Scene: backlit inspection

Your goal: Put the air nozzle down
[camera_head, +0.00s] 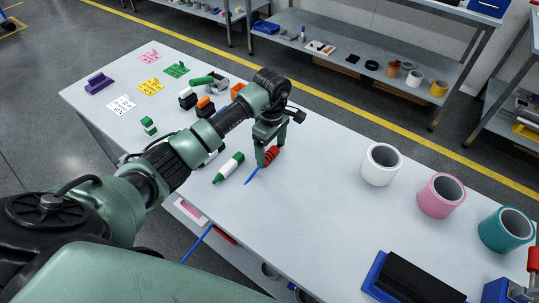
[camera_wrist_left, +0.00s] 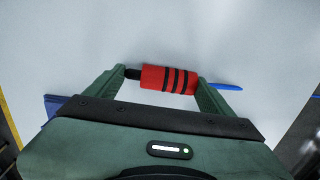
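The air nozzle (camera_head: 272,154) has a red body with black bands and a thin blue tip. My left gripper (camera_head: 267,150) is over the middle of the table (camera_head: 310,215), its fingers shut on the air nozzle. In the left wrist view the red body of the air nozzle (camera_wrist_left: 168,79) lies crosswise between the fingertips of the left gripper (camera_wrist_left: 160,84), and the blue tip sticks out to the right. The nozzle is low, close to the table top; I cannot tell whether it touches. My right gripper is not in view.
A green and white marker (camera_head: 229,168) lies just left of the nozzle. White (camera_head: 381,165), pink (camera_head: 441,196) and teal (camera_head: 506,230) rolls stand to the right. A black and blue block (camera_head: 412,280) is at the front right. The table between gripper and rolls is clear.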

